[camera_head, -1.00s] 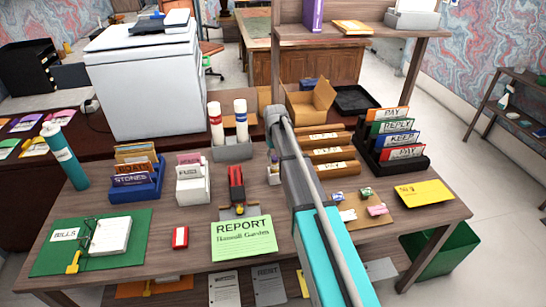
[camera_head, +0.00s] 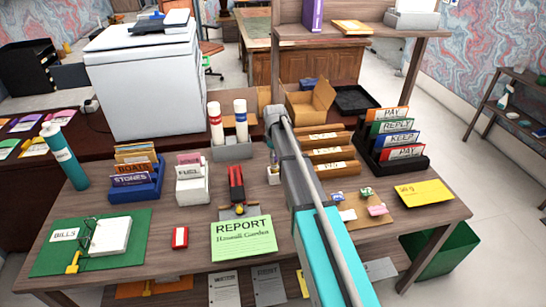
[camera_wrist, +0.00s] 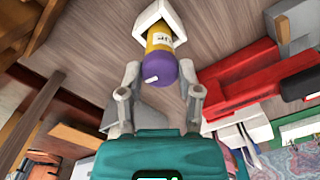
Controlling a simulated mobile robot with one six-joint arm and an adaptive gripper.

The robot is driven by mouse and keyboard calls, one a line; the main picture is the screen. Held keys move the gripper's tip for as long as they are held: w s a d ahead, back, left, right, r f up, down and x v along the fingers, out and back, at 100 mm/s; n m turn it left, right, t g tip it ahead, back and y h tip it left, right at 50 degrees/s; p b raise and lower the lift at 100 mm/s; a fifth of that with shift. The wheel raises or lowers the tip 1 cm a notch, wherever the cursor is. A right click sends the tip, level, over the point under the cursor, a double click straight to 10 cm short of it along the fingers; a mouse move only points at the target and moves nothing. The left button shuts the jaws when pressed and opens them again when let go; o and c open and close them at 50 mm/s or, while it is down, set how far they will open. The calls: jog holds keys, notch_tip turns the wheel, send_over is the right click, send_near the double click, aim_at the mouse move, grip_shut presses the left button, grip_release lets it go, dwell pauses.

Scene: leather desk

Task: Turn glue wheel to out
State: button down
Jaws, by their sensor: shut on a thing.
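The glue stick (camera_wrist: 158,40) has a yellow body with a white label and a round purple wheel (camera_wrist: 162,72) at the end facing my wrist camera. Its other end sits in a white angular holder (camera_wrist: 152,18). My gripper (camera_wrist: 160,72) is shut on the purple wheel, with one grey finger on each side. A small white mark shows on the wheel. In the head view the glue stick (camera_head: 273,172) is small, just left of my arm, which hides part of the area around it.
A red stapler-like tool (camera_head: 236,185) stands left of the glue, near a green report (camera_head: 243,238).

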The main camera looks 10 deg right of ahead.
dwell(0.4)
jog(key=shift+c, duration=1.3)
grip_release()
jog(key=shift+r, duration=0.1)
